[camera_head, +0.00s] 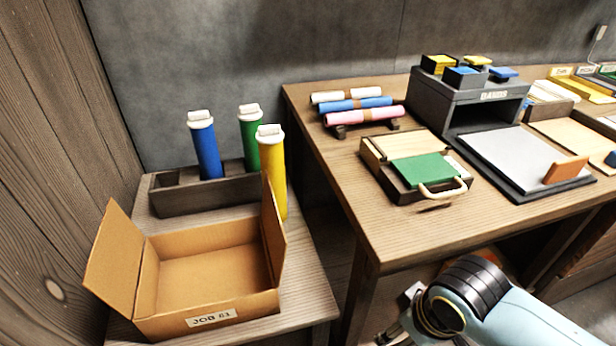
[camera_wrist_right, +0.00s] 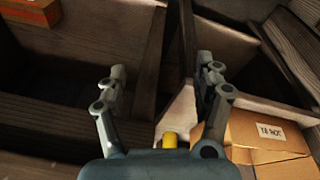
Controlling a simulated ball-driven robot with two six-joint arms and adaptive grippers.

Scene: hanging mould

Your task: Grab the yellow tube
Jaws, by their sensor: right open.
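The yellow tube (camera_head: 272,165) with a white cap stands upright at the right end of a dark wooden rack (camera_head: 205,195) in the head view. The open box's right flap hides part of its lower left side; I cannot tell whether its foot is in the rack. A small yellow piece (camera_wrist_right: 170,139), probably this tube, shows low in the right wrist view. My right gripper (camera_wrist_right: 161,65) is open and empty, its fingers spread. In the head view my right arm is at the lower right, away from the tube. My left gripper is not in view.
A blue tube (camera_head: 205,150) and a green tube (camera_head: 250,138) stand close by. An open cardboard box (camera_head: 205,312) labelled JOB 61 stands in front. The larger table (camera_head: 350,225), with rolls, a green-topped case (camera_head: 418,168) and a grey organiser, lies to the right.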

